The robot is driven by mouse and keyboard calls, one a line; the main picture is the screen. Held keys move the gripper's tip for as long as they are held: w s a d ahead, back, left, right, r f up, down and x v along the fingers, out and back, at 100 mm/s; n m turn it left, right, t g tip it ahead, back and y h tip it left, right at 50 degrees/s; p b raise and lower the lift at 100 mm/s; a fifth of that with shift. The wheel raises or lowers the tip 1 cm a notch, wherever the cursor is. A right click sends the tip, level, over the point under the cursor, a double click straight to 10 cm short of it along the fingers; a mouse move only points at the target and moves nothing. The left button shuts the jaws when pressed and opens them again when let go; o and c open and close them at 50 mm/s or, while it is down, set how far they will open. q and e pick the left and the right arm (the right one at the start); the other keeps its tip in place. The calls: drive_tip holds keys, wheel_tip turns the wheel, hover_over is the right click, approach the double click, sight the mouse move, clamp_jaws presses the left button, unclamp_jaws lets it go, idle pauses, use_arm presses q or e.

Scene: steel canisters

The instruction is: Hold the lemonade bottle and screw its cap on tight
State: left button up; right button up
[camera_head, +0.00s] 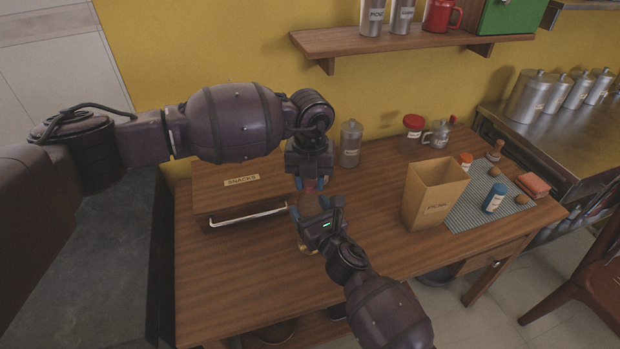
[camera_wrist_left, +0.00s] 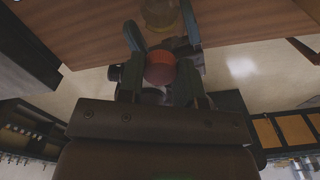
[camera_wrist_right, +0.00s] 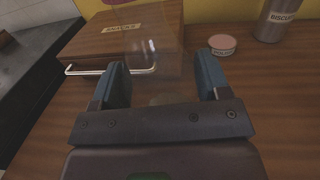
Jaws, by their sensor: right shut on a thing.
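The lemonade bottle (camera_wrist_right: 150,55) is clear and stands between the two fingers of my right gripper (camera_wrist_right: 162,82), which is shut on it. In the head view my right gripper (camera_head: 312,215) hides most of the bottle; a yellow part shows at its base (camera_head: 305,248). My left gripper (camera_head: 312,183) points down from above, just over the right one. The orange-red cap (camera_wrist_left: 160,68) is between its fingers in the left wrist view (camera_wrist_left: 162,45). Whether the fingers press on the cap, and whether the cap touches the bottle neck, I cannot tell.
A wooden snacks box (camera_head: 240,190) stands behind and left of my grippers. A steel canister (camera_head: 350,143) and a small pink-lidded tin (camera_wrist_right: 222,44) are behind. A paper bag (camera_head: 434,192) and a grey mat (camera_head: 480,212) are to the right. The table front is clear.

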use_arm(q)
drive_tip(key=c, duration=0.4)
drive_tip(key=m, duration=0.3)
drive_tip(key=shift+m, duration=0.3)
drive_tip(key=m, duration=0.9)
drive_tip(key=shift+m, duration=0.4)
drive_tip(key=m, duration=0.4)
drive_tip(key=shift+m, duration=0.4)
drive_tip(key=o, duration=1)
drive_tip(key=shift+o, duration=0.2)
drive_tip(key=shift+r, duration=2.25)
